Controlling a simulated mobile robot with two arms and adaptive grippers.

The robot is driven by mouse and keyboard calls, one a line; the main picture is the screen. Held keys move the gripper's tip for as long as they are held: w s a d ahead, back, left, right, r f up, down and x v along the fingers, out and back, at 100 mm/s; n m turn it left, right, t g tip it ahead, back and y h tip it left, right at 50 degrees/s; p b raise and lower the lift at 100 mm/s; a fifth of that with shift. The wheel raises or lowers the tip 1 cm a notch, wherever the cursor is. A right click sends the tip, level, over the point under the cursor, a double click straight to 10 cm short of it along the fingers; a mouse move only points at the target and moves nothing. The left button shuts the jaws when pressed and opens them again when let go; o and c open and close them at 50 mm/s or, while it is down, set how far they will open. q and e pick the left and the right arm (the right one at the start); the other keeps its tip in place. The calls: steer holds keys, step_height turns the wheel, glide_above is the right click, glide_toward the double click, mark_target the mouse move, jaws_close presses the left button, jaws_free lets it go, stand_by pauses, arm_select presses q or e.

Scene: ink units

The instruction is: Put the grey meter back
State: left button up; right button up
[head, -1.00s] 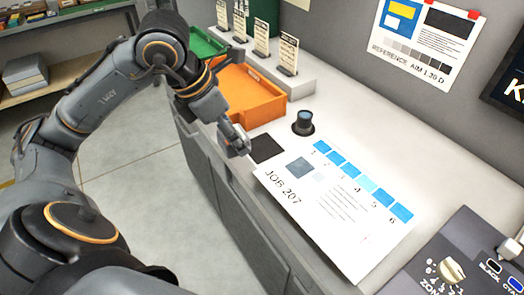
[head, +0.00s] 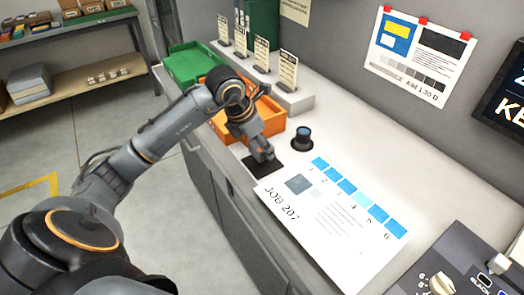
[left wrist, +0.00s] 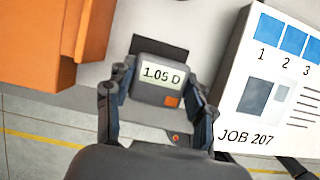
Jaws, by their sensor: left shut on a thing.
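The grey meter (left wrist: 150,94) is between the fingers of my left gripper (left wrist: 157,100), which is shut on it. Its display reads 1.05 D and it has an orange button. Part of the mat shows beside the meter in the left wrist view (left wrist: 120,72). I cannot tell whether the meter touches the mat. My right gripper is not in view.
An orange tray (head: 272,118) stands just behind the mat, with a green tray (head: 190,66) beyond it. A dark round loupe-like object (head: 302,140) stands right of the gripper. A control panel (head: 460,265) is at the lower right.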

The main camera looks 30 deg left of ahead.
mark_target(262, 154)
arm_select(q)
steer(key=f+p, duration=0.1)
steer(key=f, duration=0.2)
steer(key=shift+w+f, duration=0.2)
steer(key=shift+f, duration=0.15)
steer(key=o, duration=1.2)
steer(key=shift+f, duration=0.1)
